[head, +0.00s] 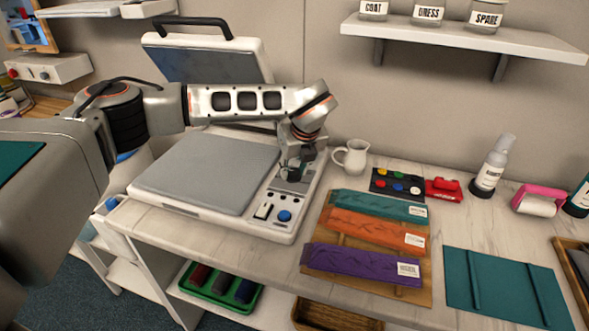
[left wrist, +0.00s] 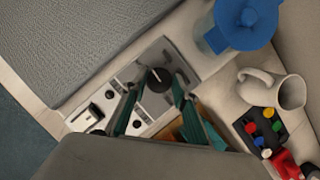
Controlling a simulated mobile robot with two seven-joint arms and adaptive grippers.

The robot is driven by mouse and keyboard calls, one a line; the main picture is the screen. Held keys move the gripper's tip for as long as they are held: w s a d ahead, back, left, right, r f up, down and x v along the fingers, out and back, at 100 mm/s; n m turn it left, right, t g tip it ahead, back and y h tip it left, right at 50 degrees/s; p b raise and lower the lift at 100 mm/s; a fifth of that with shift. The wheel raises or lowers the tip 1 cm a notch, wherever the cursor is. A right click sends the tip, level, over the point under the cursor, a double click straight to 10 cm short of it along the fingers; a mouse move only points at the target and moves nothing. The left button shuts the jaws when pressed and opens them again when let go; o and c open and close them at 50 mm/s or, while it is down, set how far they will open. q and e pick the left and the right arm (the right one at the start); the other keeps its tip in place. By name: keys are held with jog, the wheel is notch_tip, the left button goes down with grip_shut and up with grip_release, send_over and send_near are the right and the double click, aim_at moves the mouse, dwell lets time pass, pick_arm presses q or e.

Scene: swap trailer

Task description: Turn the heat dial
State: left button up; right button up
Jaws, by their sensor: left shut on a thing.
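The heat dial (left wrist: 157,79) is a round black knob with a light pointer mark, set on the control panel (head: 262,220) of the white heat press. My left gripper (left wrist: 155,88) points down at the panel, its fingers shut on the dial, one on each side. In the head view my left gripper (head: 293,172) hides most of the dial. A black-and-white rocker switch (head: 263,211) and a blue button (head: 284,216) sit in front of it on the panel. My right gripper is not in view.
The press lid (head: 205,62) stands open behind my left arm, above the grey platen (head: 205,172). A white jug (head: 351,157) and a blue-lidded container (left wrist: 240,22) stand close by. Folded cloths (head: 375,227) lie on a board at right.

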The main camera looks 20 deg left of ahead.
pick_arm(q)
jog(key=m, duration=0.2)
jog(key=m+h, duration=0.1)
jog(key=m, duration=0.2)
jog(key=shift+a+t+h, duration=0.2)
jog(key=shift+t+h, duration=0.1)
jog(key=shift+t, duration=0.1)
jog(key=m+h, duration=0.2)
jog(key=m, duration=0.3)
jog(key=shift+a+m, duration=0.1)
jog(key=shift+m, duration=0.2)
jog(key=o, duration=1.1)
jog(key=v, duration=1.2)
jog(key=shift+a, duration=0.15)
